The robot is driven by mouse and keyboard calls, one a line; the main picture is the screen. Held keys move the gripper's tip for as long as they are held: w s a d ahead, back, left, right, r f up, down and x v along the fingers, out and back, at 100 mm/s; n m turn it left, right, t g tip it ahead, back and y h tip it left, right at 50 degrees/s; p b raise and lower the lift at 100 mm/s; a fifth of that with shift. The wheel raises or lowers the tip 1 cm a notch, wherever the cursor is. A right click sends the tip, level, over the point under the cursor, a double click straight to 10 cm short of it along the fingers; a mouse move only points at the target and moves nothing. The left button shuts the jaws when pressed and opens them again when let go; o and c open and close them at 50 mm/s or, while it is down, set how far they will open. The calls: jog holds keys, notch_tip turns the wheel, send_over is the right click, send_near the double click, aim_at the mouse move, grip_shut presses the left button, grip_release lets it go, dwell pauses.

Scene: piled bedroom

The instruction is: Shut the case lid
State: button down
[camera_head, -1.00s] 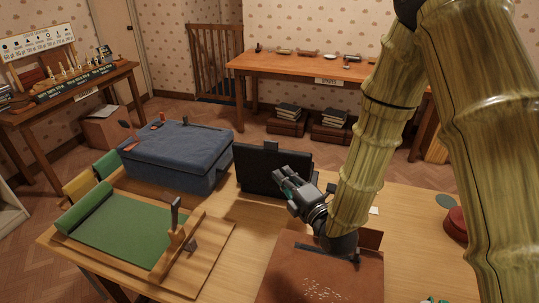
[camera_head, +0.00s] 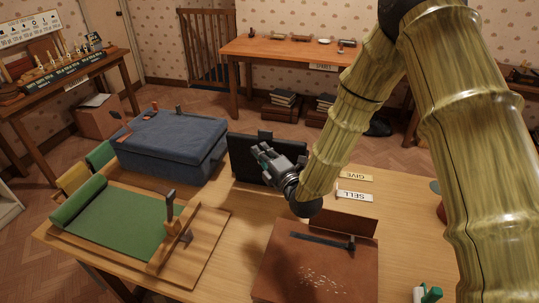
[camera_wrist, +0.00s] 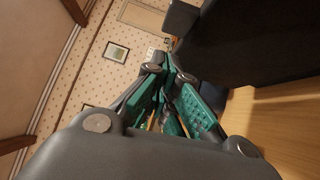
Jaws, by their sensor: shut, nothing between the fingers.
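A black panel (camera_head: 246,174) stands upright on the wooden table, with a small tab (camera_head: 265,134) on its top edge. It looks like the raised case lid; no case body can be made out. The gripper is shut and empty. In the wrist view, the green-padded fingers (camera_wrist: 168,68) are together, and the dark panel (camera_wrist: 255,45) fills the upper right, close beside them. Whether they touch it cannot be told.
A blue cloth-covered box (camera_head: 170,140) stands left of the panel. A green mat on a wooden board (camera_head: 215,235) lies front left. A brown leather-like board (camera_head: 285,265) lies in front. GIVE (camera_head: 357,175) and SELL (camera_head: 354,196) signs are at right. Bare table lies between.

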jog(key=w, duration=0.1)
jog(key=w+p, duration=0.1)
jog(key=w, duration=0.1)
jog(key=w+p, duration=0.1)
jog(key=shift+w+d+r, duration=0.15)
jog(key=shift+d, duration=0.2)
